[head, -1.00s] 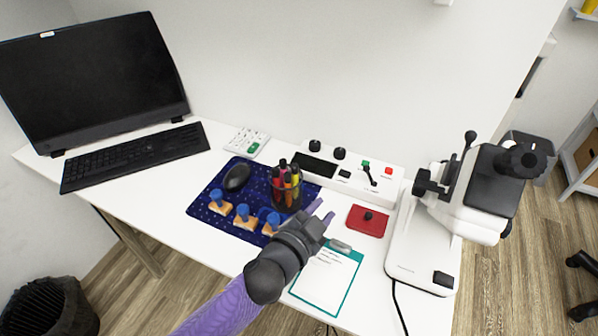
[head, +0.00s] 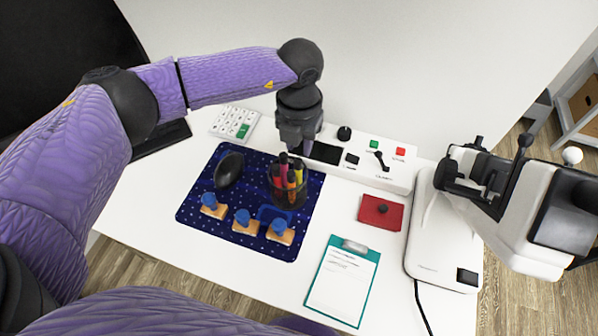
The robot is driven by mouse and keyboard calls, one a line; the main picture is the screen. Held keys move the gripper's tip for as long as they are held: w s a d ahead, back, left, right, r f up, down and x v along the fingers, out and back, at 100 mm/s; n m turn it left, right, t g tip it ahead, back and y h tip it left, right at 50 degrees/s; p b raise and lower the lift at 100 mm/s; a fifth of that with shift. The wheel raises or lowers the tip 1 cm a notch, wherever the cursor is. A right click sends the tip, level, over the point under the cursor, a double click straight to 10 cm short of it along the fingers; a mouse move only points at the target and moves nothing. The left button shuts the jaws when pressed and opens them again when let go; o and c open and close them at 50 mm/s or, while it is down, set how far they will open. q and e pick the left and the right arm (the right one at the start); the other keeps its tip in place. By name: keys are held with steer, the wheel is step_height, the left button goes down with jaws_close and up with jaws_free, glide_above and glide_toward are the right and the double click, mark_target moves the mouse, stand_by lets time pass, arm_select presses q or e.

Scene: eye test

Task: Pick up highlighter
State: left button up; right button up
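Several pens or highlighters with red, orange, yellow and dark parts stand in a dark mesh cup (head: 288,197) on the blue mat. I cannot tell for sure which is the highlighter; a yellow-orange one (head: 292,184) shows at the front of the cup. My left gripper (head: 298,150) points down just above and behind the cup, its fingers close to the pen tops. Its fingertips are partly dark and small in view, so I cannot tell whether they are open or touching a pen. My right gripper is not in view.
The blue mat (head: 195,215) also bears a black mouse (head: 229,169) and several blue-handled stamps (head: 243,218). A control box (head: 400,178) stands behind, a red box (head: 381,212) and clipboard (head: 342,282) to the right. A white microscope (head: 445,245) fills the right side.

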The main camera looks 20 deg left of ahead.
mark_target(298, 160)
arm_select(q)
step_height(298, 160, down, 5)
steer(key=shift+s+r+b, duration=0.1)
steer(key=shift+r+b, duration=0.05)
steer(key=shift+b, duration=0.45)
steer(key=shift+r, duration=0.1)
jaws_close()
